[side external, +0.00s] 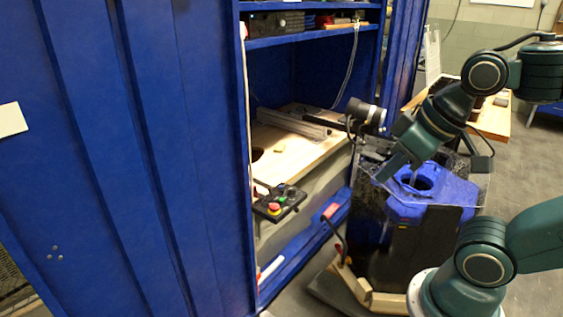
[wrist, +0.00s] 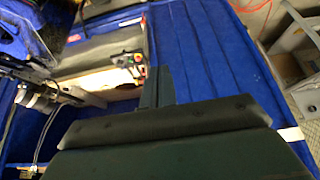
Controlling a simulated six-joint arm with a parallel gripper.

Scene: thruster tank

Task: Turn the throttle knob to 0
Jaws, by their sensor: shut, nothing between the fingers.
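A small black control box (side external: 267,213) sits at the front edge of the wooden bench in the side external view. It carries a red button on a yellow base (side external: 274,209) and a dark knob (side external: 291,192), which may be the throttle knob; its setting is too small to read. The box also shows in the wrist view (wrist: 120,60), partly blurred, just left of the fingertips. My gripper (side external: 381,177) is shut and empty, to the right of the box and apart from it. Its closed fingers (wrist: 160,70) show in the wrist view.
A blue cabinet (side external: 180,150) stands left of the box, with shelves above the wooden bench (side external: 290,148). A blue and black machine with a clear plate (side external: 440,190) stands beneath my gripper. Open space lies between my gripper and the box.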

